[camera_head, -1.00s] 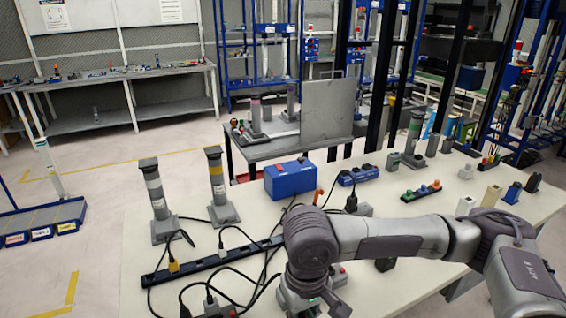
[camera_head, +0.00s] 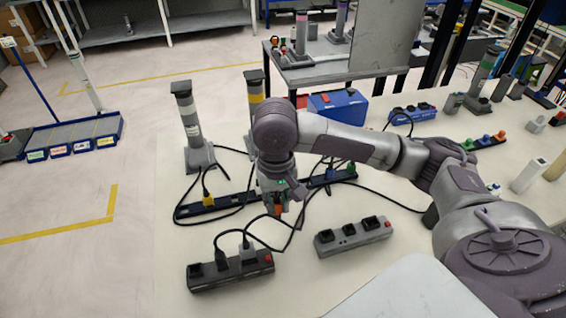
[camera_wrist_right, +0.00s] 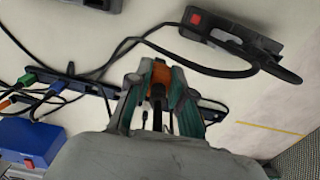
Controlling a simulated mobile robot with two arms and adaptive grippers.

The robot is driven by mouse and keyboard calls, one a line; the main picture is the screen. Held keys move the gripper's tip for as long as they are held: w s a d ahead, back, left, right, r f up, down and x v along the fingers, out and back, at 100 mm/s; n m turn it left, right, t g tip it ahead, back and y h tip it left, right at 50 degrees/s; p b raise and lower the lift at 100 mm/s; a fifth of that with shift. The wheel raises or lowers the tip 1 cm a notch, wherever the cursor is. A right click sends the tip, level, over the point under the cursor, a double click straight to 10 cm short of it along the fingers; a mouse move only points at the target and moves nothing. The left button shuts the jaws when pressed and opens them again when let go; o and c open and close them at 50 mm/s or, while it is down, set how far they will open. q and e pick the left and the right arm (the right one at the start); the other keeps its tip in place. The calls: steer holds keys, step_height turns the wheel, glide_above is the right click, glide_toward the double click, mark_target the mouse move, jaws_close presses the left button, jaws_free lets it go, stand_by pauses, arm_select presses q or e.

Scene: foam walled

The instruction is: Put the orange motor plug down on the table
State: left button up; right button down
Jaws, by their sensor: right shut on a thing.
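My right gripper (camera_head: 279,198) points down above the white table (camera_head: 172,262) and is shut on the orange motor plug (camera_head: 278,209). In the right wrist view, the orange plug (camera_wrist_right: 160,73) sits between the two fingers of the gripper (camera_wrist_right: 156,88). A dark part of it or its cable runs back toward the palm. The fingers hide much of the plug. It shows just in front of the long dark power strip (camera_head: 240,203); I cannot tell the exact gap to the table. My left gripper is not in view.
A dark power strip (camera_head: 229,271) with plugs lies at the front left. A grey strip (camera_head: 353,236) with a red switch lies to the right. A striped post (camera_head: 188,125) and a blue box (camera_head: 338,106) stand behind. Black cables loop beneath. Bare table shows at the left front.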

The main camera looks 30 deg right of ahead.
steer(key=shift+w+a+f, duration=0.1)
steer(key=shift+a, duration=0.1)
steer(key=w+a+f, duration=0.2)
steer(key=w, duration=0.1)
steer(key=w+a+f, duration=0.4)
steer(key=w+a, duration=0.1)
steer(key=shift+w+a+f+p, duration=0.1)
steer(key=shift+w+f+p, duration=0.2)
steer(key=shift+f, duration=2.15)
steer(key=c, duration=1)
jaws_free()
steer(key=shift+f, duration=0.1)
steer(key=shift+c, duration=0.2)
step_height(320, 180, up, 12)
